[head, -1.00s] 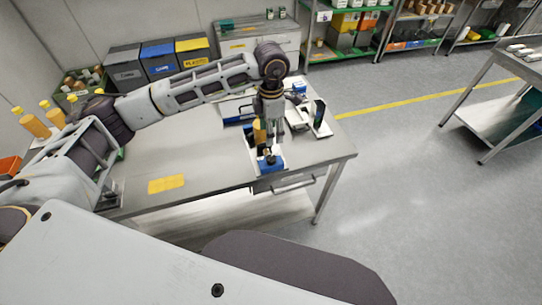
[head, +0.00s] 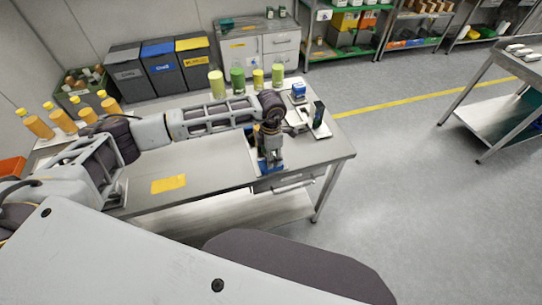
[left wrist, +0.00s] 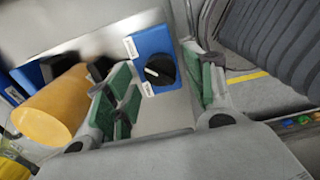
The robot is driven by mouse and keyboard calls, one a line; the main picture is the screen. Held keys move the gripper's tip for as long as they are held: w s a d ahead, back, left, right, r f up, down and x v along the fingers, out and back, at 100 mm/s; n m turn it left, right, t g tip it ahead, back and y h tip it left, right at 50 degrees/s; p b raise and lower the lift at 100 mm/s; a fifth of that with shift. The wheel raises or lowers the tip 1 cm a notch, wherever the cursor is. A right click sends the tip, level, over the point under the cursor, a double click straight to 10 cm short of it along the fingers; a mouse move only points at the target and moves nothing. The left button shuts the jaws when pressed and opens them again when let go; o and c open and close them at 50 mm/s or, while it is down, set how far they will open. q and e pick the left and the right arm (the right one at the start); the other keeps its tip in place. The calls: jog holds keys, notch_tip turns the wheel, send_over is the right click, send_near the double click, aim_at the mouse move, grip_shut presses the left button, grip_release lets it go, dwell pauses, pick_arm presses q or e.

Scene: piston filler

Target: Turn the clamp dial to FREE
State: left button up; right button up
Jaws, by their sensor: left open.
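The clamp dial (left wrist: 159,70) is a round black knob with a white pointer line on a blue panel (left wrist: 146,43), seen in the left wrist view. In the head view my left gripper (head: 268,160) is over the blue base (head: 268,169) near the table's front right, and the arm hides the dial. My right gripper is not in view.
Several green bottles (head: 237,80) stand behind my arm. A dark upright device (head: 319,114) stands to the right. The table's front left is clear except for a yellow sheet (head: 168,184).

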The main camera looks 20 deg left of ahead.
pick_arm(q)
jog(key=shift+f, duration=0.75)
jog(key=c, duration=1)
